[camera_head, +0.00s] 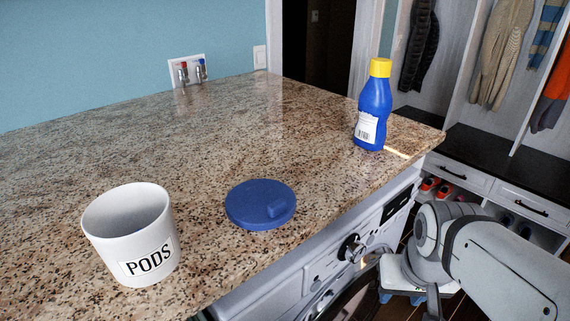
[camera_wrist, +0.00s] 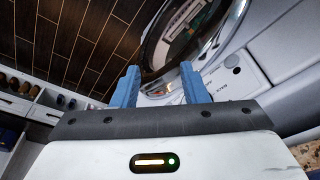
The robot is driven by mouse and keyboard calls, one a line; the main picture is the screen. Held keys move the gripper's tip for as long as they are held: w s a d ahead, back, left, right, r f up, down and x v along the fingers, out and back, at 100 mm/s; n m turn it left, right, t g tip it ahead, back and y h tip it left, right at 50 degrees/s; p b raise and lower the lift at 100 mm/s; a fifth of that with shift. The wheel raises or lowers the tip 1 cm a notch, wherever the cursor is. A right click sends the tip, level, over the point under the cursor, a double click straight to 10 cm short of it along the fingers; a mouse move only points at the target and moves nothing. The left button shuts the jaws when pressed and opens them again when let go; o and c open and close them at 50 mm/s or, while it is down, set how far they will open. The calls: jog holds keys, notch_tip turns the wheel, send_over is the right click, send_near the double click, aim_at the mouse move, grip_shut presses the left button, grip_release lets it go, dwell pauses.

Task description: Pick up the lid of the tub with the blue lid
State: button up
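The blue lid (camera_head: 260,204) lies flat on the granite counter, with a small raised tab on its top right side. The white tub (camera_head: 131,236) labelled PODS stands open to its left, apart from it. My gripper (camera_wrist: 159,76) shows two blue fingers spread apart with nothing between them. In the head view it is low at the right, in front of the counter and below its top, away from the lid. The lid and tub are not in the wrist view.
A blue bottle (camera_head: 373,108) with a yellow cap stands near the counter's right end. The granite counter (camera_head: 190,150) is clear behind the lid. A washing machine (camera_head: 330,262) is under the front edge. Shoes and hanging clothes are at the right.

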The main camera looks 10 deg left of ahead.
notch_tip(320, 180, up, 20)
jog(key=m+g+p, duration=0.3)
jog(key=m+p, duration=0.5)
jog(key=p, duration=0.2)
send_over(277, 203)
jog(key=shift+w+d, duration=0.3)
jog(key=shift+d, duration=0.1)
jog(key=shift+a, duration=0.35)
jog(key=shift+f, duration=0.4)
jog(key=f, duration=0.4)
jog(key=f+p, duration=0.1)
jog(key=f, duration=0.2)
jog(key=shift+s, duration=0.3)
jog(key=shift+r, duration=0.1)
jog(key=shift+c, duration=0.3)
grip_shut()
